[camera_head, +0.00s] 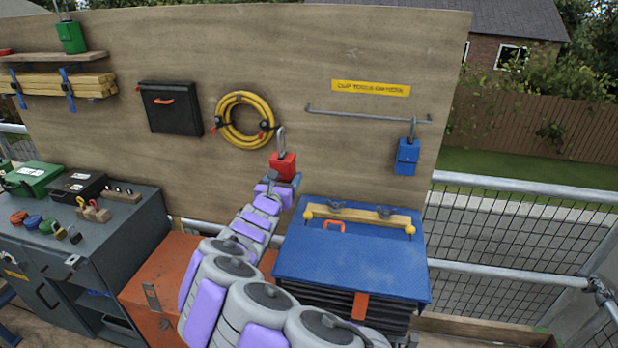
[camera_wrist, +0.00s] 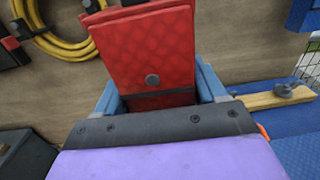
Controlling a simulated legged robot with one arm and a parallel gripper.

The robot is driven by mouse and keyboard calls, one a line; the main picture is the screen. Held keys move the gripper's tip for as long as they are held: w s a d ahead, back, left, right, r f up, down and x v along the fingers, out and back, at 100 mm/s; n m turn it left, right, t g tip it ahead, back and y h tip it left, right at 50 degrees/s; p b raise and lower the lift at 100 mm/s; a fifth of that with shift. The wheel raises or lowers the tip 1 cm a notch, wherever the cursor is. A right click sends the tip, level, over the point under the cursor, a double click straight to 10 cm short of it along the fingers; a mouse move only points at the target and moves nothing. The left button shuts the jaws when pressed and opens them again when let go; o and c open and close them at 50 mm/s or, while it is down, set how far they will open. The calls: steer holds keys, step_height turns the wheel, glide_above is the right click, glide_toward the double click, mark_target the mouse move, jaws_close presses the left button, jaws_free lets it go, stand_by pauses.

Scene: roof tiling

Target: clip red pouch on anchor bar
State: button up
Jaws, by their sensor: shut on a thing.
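The red pouch (camera_head: 283,165) is in my gripper (camera_head: 287,183), upright, with a grey clip hook (camera_head: 281,138) standing up from its top. In the wrist view the red pouch (camera_wrist: 150,55) fills the upper middle, between the two blue fingers of my gripper (camera_wrist: 160,98); its hook is out of frame there. The anchor bar (camera_head: 368,116) is a thin grey rail on the plywood wall, under a yellow sign (camera_head: 371,88). A blue pouch (camera_head: 407,156) hangs by its hook near the bar's right end. The red pouch is left of the bar and lower, apart from it.
A coil of yellow hose (camera_head: 243,120) and a black case (camera_head: 172,108) are on the wall to the left. A blue-topped box (camera_head: 350,258) with a wooden strip stands below the bar. The bar left of the blue pouch is free.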

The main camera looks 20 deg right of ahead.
steer(key=w+d+r+y+b, duration=0.1)
steer(key=w+d+b, duration=0.15)
steer(key=d, duration=0.85)
steer(key=a+p+x, duration=0.1)
steer(key=p+x, duration=0.2)
steer(key=x, duration=0.3)
steer(key=shift+w+r+p, duration=0.35)
steer(key=shift+w+r, duration=0.05)
steer(key=shift+r, duration=0.05)
stand_by(0.7)
steer(key=shift+a, duration=0.1)
